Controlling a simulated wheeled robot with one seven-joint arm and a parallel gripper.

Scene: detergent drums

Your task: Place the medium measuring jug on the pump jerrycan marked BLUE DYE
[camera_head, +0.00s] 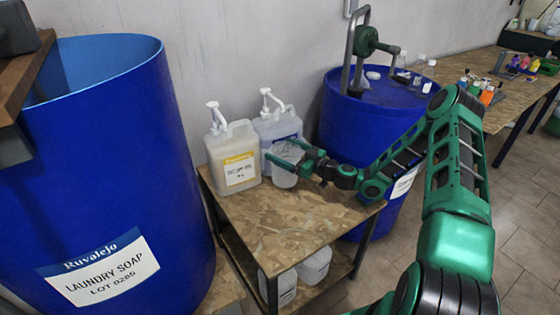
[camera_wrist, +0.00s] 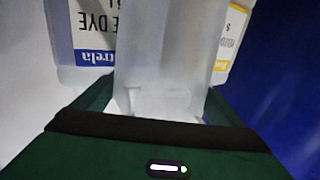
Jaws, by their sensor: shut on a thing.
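A translucent measuring jug (camera_head: 284,178) is in my gripper (camera_head: 300,162), in front of the right-hand pump jerrycan (camera_head: 278,127). In the wrist view the jug (camera_wrist: 165,50) fills the middle between my two fingers. That jerrycan is white with a pump on top, and the jug and gripper hide its lower front. Its label (camera_wrist: 95,25) appears upside down in the wrist view, with "DYE" readable and a blue band. I cannot tell whether the jug touches the jerrycan.
A yellow-labelled pump jerrycan (camera_head: 233,158) stands close on the left. Both stand on a wooden table (camera_head: 285,225), whose front is clear. Blue drums (camera_head: 105,170) and (camera_head: 365,125) flank it. More white containers (camera_head: 313,267) sit underneath.

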